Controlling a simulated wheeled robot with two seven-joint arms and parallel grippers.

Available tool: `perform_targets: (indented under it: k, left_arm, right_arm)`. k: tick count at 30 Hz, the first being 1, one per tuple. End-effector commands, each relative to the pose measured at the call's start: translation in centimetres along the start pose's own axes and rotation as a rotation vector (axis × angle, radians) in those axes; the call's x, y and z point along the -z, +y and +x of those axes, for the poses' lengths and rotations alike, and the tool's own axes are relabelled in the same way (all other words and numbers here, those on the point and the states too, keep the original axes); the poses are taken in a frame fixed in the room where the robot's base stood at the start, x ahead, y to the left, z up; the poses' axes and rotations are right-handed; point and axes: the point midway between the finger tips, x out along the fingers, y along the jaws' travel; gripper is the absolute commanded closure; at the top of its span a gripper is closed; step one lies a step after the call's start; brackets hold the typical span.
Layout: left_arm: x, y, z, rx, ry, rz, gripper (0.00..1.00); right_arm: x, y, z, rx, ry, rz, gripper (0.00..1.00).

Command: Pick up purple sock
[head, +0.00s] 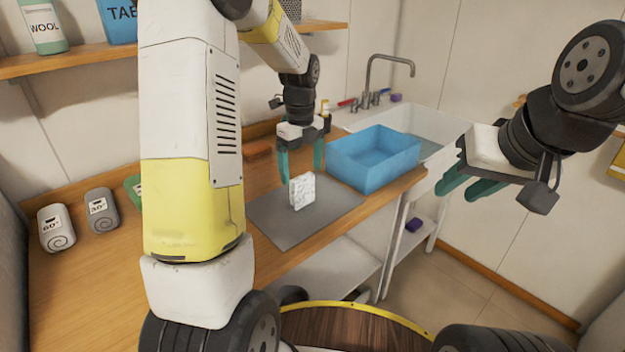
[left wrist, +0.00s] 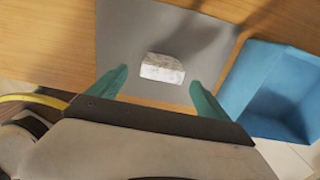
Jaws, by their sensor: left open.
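No clear sock shape shows in either view. A small purple item (head: 414,225) lies on the low shelf under the sink, and another small purple item (head: 396,97) sits at the sink's back edge. Both are too small to identify. My left gripper (head: 300,166) is open above the grey mat, its green fingers on either side of a white marbled block (head: 302,191). In the left wrist view, the block (left wrist: 162,68) lies between and just beyond the fingertips (left wrist: 159,76), with nothing gripped. My right gripper (head: 456,194) hangs empty at the right, its fingers apart.
A blue bin (head: 374,158) stands on the counter right of the grey mat (head: 262,222), close to my left gripper. Behind it is a white sink (head: 433,124) with a tap (head: 388,58). The floor at the right is clear.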

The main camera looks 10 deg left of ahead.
Motion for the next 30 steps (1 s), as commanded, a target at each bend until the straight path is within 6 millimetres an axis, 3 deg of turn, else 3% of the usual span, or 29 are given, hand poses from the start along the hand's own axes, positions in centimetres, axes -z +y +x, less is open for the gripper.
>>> perform_targets:
  k: [15,23,24,30]
  left_arm:
    - [-0.3,-0.3,6.6,-0.002,0.001,-0.002,0.11]
    - [-0.4,-0.3,7.0,0.001,0.000,-0.003,0.11]
    - [-0.4,-0.3,7.0,0.001,0.000,-0.003,0.13]
    - [-0.4,-0.3,6.9,0.001,0.000,-0.003,0.52]
  right_arm:
    - [0.0,0.0,0.0,0.000,0.000,0.000,0.64]
    - [0.0,0.0,0.0,0.000,0.000,0.000,0.64]
    - [0.0,0.0,0.0,0.000,0.000,0.000,0.64]
    - [0.0,0.0,0.0,0.000,0.000,0.000,0.64]
